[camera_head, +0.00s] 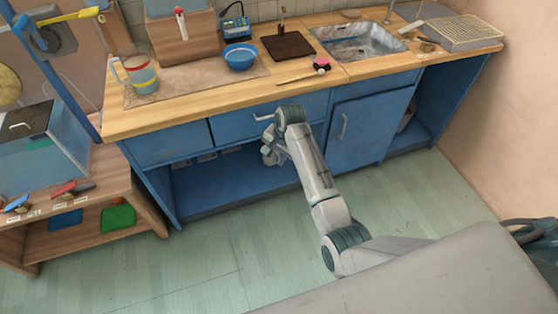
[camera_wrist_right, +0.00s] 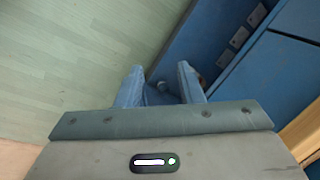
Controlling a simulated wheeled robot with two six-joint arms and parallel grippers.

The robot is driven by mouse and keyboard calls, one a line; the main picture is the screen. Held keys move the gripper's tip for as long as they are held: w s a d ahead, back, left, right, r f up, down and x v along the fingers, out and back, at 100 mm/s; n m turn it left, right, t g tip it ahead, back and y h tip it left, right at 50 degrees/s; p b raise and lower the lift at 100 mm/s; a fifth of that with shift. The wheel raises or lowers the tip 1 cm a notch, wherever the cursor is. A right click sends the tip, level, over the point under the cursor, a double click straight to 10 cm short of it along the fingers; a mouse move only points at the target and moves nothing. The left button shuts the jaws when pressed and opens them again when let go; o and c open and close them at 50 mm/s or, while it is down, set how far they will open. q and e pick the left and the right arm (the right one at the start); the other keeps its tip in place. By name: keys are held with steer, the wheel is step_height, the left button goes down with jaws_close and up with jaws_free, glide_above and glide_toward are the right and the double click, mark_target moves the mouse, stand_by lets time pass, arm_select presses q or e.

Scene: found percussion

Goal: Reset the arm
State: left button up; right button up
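My right arm (camera_head: 316,170) reaches up from the lower right toward the front of the blue counter. Its right gripper (camera_head: 268,156) hangs in front of the counter, below the drawer handle and by the open lower shelf. In the right wrist view the two fingers of the gripper (camera_wrist_right: 160,72) stand apart. I see nothing held between them. Whether the arm touches the drawer front cannot be told. My left gripper is not in view.
The wooden worktop (camera_head: 205,98) bears a blue bowl (camera_head: 240,58), a striped jug (camera_head: 142,76), a dark board (camera_head: 288,46) and a sink (camera_head: 358,44). A blue cabinet door (camera_head: 368,130) is right of my arm. The green floor (camera_head: 225,245) is clear.

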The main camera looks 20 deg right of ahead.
steer(key=shift+w, duration=0.1)
stand_by(0.3)
steer(key=shift+f, duration=0.1)
steer(key=s+d+f+n, duration=0.1)
steer(key=s+d+f, duration=0.1)
steer(key=s+f, duration=0.6)
steer(key=s+d+f+n+h, duration=0.15)
steer(key=s+f, duration=0.35)
steer(key=f, duration=0.6)
steer(key=s+d+f+n, duration=0.2)
steer(key=s+f, duration=0.4)
steer(key=f, duration=0.4)
steer(key=s+d+f+n, duration=0.2)
steer(key=s+f, duration=0.3)
steer(key=s, duration=0.7)
steer(key=s+d+f+n, duration=0.2)
steer(key=s+f, duration=0.3)
steer(key=s, duration=0.7)
steer(key=s+d+f+n+h, duration=0.1)
steer(key=s+f, duration=0.4)
steer(key=s, duration=0.8)
steer(key=shift+d+n+g, duration=0.3)
steer(key=shift+d+n, duration=0.15)
steer(key=shift+d, duration=0.5)
